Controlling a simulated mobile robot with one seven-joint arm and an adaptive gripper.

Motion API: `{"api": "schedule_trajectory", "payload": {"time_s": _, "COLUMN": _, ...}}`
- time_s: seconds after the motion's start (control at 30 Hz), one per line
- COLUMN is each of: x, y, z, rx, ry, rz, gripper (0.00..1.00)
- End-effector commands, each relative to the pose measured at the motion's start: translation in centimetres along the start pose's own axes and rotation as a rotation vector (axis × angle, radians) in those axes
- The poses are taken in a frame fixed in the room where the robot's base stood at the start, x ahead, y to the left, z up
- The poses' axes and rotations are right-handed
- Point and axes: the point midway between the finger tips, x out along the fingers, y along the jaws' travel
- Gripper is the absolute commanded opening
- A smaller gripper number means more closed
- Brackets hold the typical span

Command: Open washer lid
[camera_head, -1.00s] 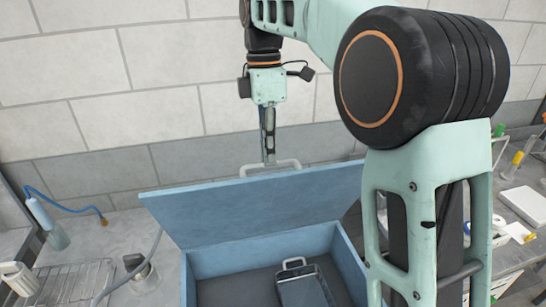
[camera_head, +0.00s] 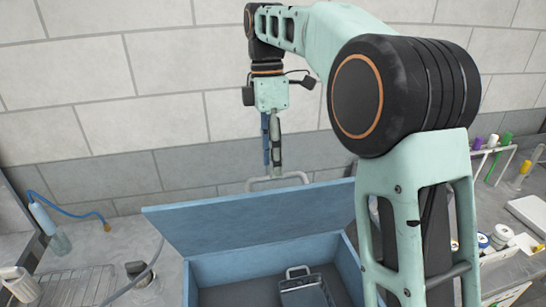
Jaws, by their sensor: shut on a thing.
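The blue washer lid (camera_head: 235,218) stands raised at the back of the blue washer box (camera_head: 345,265), tilted up, with the box's inside showing. A pale handle (camera_head: 297,177) rises from the lid's top edge. My gripper (camera_head: 274,172) points down from above, with its fingers at the left-middle part of the handle, shut on it. The exact contact at the fingertips is small and partly hidden.
A dark tray-like part with a handle (camera_head: 304,290) sits inside the box. A wire rack (camera_head: 75,286) and a blue hose (camera_head: 75,210) are at left. Bottles and jars (camera_head: 490,240) stand on the right bench. A brick wall (camera_head: 120,90) rises close behind.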

Motion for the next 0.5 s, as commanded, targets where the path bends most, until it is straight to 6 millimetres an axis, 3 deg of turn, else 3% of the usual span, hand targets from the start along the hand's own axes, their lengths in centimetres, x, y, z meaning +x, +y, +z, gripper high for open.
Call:
{"api": "schedule_trajectory", "payload": {"time_s": 0.03, "x": 0.89, "y": 0.57, "z": 0.11, "rx": 0.0, "ry": -0.001, "rz": 0.001, "gripper": 0.27}}
{"api": "schedule_trajectory", "payload": {"time_s": 0.5, "x": 0.04, "y": 0.53, "z": 0.08, "rx": 0.002, "ry": 0.0, "rz": 0.003, "gripper": 0.27}}
